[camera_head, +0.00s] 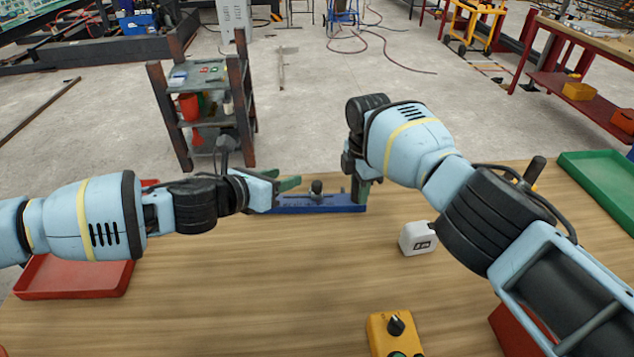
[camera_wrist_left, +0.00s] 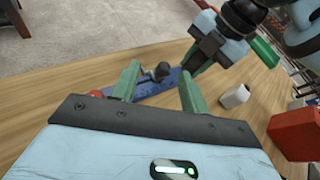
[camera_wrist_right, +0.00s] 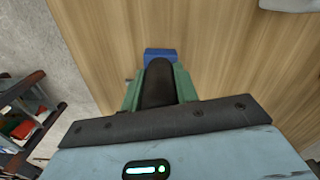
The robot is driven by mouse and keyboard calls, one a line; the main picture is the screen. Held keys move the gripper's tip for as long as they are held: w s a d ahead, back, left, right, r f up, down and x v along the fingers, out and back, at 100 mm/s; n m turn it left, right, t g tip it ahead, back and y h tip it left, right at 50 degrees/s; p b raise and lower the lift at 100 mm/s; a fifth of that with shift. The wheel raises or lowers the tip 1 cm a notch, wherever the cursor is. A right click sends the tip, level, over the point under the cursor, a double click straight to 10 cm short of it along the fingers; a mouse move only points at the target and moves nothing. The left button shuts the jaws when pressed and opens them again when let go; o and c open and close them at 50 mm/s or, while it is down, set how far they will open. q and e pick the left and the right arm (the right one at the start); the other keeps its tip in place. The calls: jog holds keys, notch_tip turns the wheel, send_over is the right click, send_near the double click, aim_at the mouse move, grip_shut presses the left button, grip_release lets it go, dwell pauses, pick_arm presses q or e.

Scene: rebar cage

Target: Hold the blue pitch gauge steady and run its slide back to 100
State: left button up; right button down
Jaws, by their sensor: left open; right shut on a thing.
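The blue pitch gauge (camera_head: 335,204) lies on the wooden table at its far edge. A dark slide knob (camera_head: 317,187) stands up near its middle. My right gripper (camera_head: 360,191) is at the gauge's right end, pointing down. In the right wrist view its green fingers (camera_wrist_right: 157,85) are closed around a black upright grip (camera_wrist_right: 158,80), with the gauge's blue end (camera_wrist_right: 161,54) beyond it. My left gripper (camera_head: 284,186) is open and empty, just left of the knob. In the left wrist view the knob (camera_wrist_left: 163,71) appears between the open fingers (camera_wrist_left: 160,72). The scale marks are too small to read.
A white boxy device (camera_head: 418,238) sits right of the gauge. A yellow control box (camera_head: 394,334) is at the front. A red tray (camera_head: 75,277) lies under my left arm, a green tray (camera_head: 600,180) at right. The middle of the table is clear.

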aim_at(316, 183)
pick_arm(q)
jog(key=shift+s+f+m+g+h, duration=0.25)
jog(key=shift+s+f+m, duration=0.2)
jog(key=shift+s+m, duration=0.25)
jog(key=shift+s+f+m+g+h, duration=0.2)
jog(key=shift+s+f+m, duration=0.25)
jog(key=shift+m, duration=0.35)
jog(key=x, duration=1.2)
jog(key=shift+f, duration=0.1)
jog(key=shift+c, duration=0.5)
grip_shut()
